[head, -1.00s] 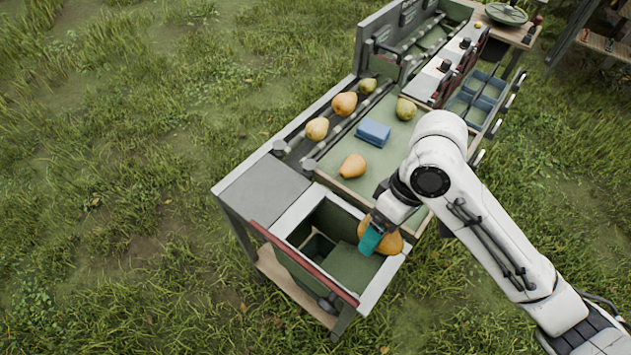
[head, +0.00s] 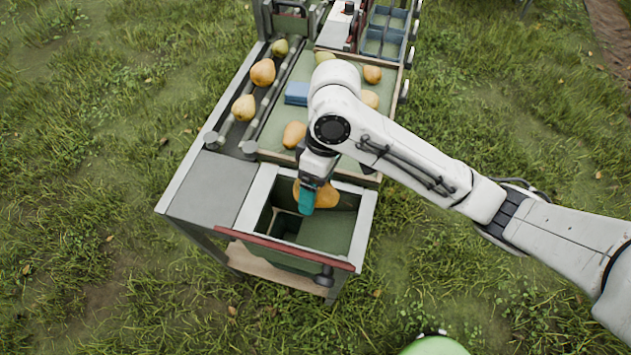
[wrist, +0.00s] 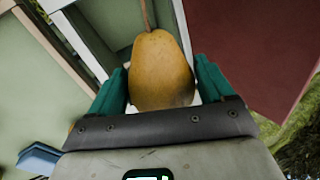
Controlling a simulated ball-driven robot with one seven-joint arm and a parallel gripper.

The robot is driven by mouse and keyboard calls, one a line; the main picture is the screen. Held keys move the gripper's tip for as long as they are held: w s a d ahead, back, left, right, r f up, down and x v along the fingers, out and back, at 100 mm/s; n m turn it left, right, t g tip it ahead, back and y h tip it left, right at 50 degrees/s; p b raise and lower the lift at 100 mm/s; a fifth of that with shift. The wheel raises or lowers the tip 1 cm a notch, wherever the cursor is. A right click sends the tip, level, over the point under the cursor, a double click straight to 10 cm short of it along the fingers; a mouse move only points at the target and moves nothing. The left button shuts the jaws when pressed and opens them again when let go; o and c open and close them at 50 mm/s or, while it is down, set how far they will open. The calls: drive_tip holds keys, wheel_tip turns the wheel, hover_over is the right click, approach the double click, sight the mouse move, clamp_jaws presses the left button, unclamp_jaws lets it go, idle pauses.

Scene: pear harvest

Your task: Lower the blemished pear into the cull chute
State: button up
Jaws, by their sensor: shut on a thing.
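My gripper (head: 307,198) is shut on an orange-yellow pear (head: 325,194) and holds it over the open cull chute (head: 365,225). In the wrist view the same pear (wrist: 160,72) sits between the teal fingertips (wrist: 160,88), stem pointing away from the palm. A dark patch shows low on its right side. The chute is a box with a pale rim, a dark green inside and a darker opening at its left. The pear looks near the far part of the box; its exact height against the rim is hard to tell.
A red bar (head: 285,248) runs along the chute's near edge. Behind the chute, a green sorting tray (head: 270,140) holds several pears and a blue block (head: 297,93). A roller lane with pears (head: 244,108) lies to the left. A grey flat top (head: 205,190) adjoins the chute's left side.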

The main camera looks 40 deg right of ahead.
wheel_tip(320, 180, down, 12)
drive_tip(key=b, duration=0.9)
drive_tip(key=shift+r, duration=0.1)
drive_tip(key=o, duration=1.1)
drive_tip(key=p+v, duration=0.1)
drive_tip(key=v, duration=0.9)
drive_tip(key=shift+d+r, duration=0.15)
drive_tip(key=shift+r, duration=0.25)
idle(0.4)
